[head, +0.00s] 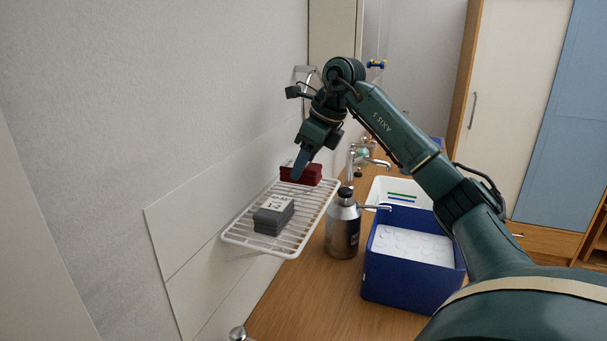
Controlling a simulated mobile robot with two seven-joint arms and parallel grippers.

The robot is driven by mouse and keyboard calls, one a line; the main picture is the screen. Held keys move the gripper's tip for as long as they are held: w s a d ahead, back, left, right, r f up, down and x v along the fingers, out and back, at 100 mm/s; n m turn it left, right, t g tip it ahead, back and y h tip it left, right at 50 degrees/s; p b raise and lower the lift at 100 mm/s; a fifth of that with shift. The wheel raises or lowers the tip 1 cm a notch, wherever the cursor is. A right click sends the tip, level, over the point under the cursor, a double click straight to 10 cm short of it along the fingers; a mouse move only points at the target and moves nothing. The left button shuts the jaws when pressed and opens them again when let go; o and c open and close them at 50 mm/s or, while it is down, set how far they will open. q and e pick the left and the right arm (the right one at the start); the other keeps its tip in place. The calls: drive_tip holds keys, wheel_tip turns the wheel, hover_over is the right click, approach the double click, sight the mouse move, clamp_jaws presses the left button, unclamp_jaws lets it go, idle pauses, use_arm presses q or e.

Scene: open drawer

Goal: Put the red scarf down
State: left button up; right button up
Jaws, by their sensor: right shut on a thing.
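The red scarf (313,173) is a folded dark red stack at the far end of a white wire rack (237,241). My right gripper (299,170) points down at the scarf's left side and is shut on it. The scarf appears to be at the level of the rack; whether its underside touches the wires cannot be told. The finger covers part of the scarf's left edge. My left gripper is not in view.
A grey folded stack with a label (273,214) lies on the rack's near part. A metal flask (343,227) stands beside the rack on the wooden counter (315,300). A blue box (400,284) with a white top and a tap (375,161) are to the right.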

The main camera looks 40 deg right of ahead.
wheel_tip(320, 180, down, 2)
drive_tip(key=shift+f, duration=0.1)
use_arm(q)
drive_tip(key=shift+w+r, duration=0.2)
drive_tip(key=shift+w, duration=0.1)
use_arm(e)
drive_tip(key=shift+f, duration=0.15)
drive_tip(key=o, duration=1)
use_arm(q)
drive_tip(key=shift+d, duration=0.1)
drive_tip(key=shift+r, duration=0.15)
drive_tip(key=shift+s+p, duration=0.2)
drive_tip(key=shift+p, duration=0.15)
use_arm(e)
drive_tip(key=v, duration=1.2)
drive_tip(key=shift+d, duration=0.1)
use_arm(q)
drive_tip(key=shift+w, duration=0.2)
